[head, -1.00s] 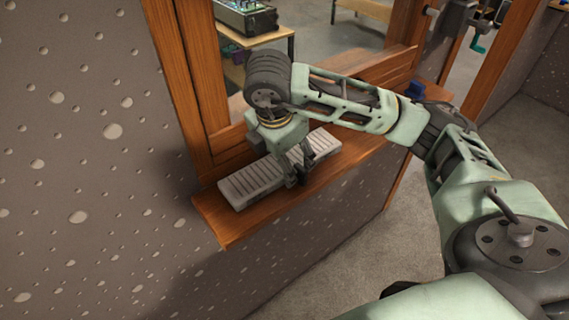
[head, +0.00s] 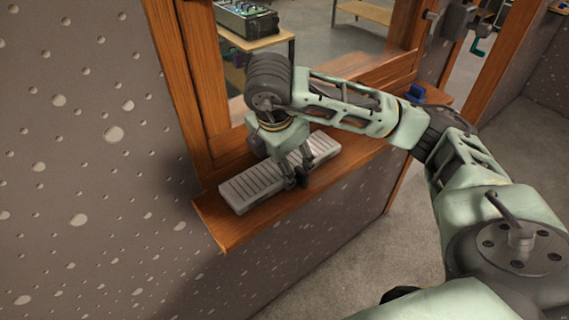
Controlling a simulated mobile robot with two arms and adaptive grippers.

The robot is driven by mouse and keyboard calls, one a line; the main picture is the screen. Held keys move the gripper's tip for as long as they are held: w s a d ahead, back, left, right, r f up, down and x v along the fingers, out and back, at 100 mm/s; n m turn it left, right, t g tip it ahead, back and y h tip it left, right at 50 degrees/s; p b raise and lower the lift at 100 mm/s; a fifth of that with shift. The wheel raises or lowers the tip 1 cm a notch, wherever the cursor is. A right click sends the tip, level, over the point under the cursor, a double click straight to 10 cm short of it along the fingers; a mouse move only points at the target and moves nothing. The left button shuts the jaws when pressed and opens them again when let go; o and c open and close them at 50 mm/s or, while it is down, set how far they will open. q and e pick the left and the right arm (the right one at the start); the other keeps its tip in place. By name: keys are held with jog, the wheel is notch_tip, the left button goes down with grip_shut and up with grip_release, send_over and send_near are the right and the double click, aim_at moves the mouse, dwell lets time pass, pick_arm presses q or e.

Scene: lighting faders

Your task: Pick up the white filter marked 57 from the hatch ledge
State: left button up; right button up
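A long pale grey-white ribbed block (head: 250,187) lies flat on the wooden hatch ledge (head: 232,233). It may be the white filter, but no number 57 can be read on it. My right gripper (head: 300,172) points down over the right half of the block. Dark fingertips show at the block's near side, close to or touching it. The gripper's body and fingers hide part of the block, so I cannot tell whether the fingers are closed on it. My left gripper is not in view.
A wooden hatch frame (head: 200,75) rises behind the ledge. A small blue object (head: 414,92) sits at the ledge's far right end. Beyond the opening, a device with knobs (head: 246,18) stands on a table. A speckled wall is at left.

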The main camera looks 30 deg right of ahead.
jog(key=shift+s+r+b, duration=0.15)
jog(key=shift+r+b, duration=0.1)
jog(key=shift+b, duration=0.25)
notch_tip(320, 180, up, 6)
jog(key=shift+r, duration=0.15)
jog(key=shift+s+d+b, duration=0.25)
jog(key=shift+s+b, duration=1.3)
jog(key=shift+s, duration=1.7)
jog(key=shift+s+d+b, duration=0.3)
jog(key=shift+s+b, duration=1.3)
jog(key=shift+s, duration=1.65)
jog(key=shift+s+d+b, duration=0.25)
jog(key=shift+s+b, duration=1.3)
jog(key=shift+s, duration=1.7)
